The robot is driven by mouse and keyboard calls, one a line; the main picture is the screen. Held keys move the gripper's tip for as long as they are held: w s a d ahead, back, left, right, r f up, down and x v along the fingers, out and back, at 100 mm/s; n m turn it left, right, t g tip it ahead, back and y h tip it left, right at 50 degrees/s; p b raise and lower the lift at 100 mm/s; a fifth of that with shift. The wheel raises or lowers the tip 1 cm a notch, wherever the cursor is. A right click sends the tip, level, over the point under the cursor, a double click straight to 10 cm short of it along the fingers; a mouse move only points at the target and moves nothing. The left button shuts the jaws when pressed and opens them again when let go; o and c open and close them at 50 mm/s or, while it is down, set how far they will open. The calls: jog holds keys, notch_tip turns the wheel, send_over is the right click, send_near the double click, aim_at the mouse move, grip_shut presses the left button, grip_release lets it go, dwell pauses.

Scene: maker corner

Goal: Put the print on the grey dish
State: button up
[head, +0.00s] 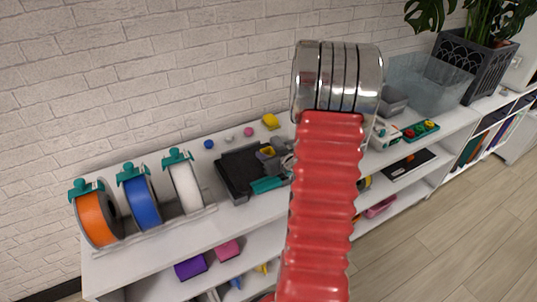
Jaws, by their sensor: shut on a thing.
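A small yellow piece, which looks like the print (267,151), is at the right of the black printer plate (236,172) on the shelf top. My gripper (268,153) shows only in part, left of my red arm, and is shut on this yellow piece. Whether the piece touches the plate is hard to tell. I cannot make out a grey dish for certain; my arm hides the middle of the shelf top.
Orange, blue and white spools (142,202) stand at the left. A grey block-like thing (393,100), a clear bin (428,80) and a teal tray (421,129) are at the right.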

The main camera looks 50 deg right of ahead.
jog(key=shift+f, duration=0.4)
jog(key=o, duration=1)
jog(key=v, duration=1.4)
jog(key=shift+w, duration=0.15)
